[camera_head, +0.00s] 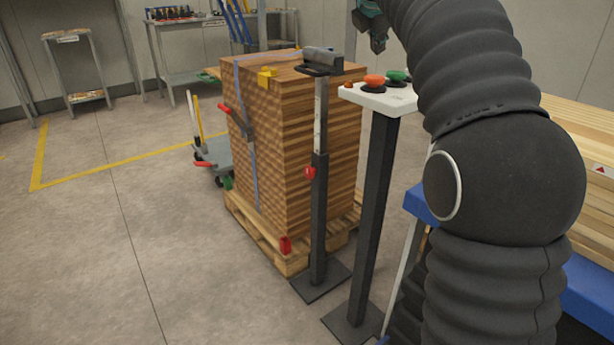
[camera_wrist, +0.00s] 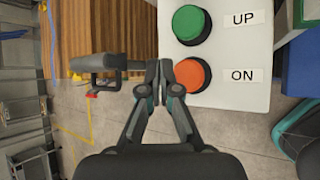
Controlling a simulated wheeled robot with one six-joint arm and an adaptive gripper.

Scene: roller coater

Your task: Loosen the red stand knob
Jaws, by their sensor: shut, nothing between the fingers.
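The red stand knob (camera_head: 310,172) sits on the side of a dark upright stand (camera_head: 318,215), about halfway up. The stand has a black handle-like head (camera_head: 319,62) on top, and this head also shows in the wrist view (camera_wrist: 95,64). A small red part (camera_wrist: 91,94) shows below the head there; I cannot tell if it is the knob. My gripper (camera_head: 378,46) is high up, to the right of the stand head and well above the knob. In the wrist view my gripper (camera_wrist: 158,76) is shut and empty, with its tips beside the orange button.
A white button panel (camera_head: 380,98) on a dark post stands just right of the stand, with an orange button (camera_head: 374,81) and a green button (camera_head: 397,77). A wood stack (camera_head: 270,130) on a pallet (camera_head: 262,232) is behind.

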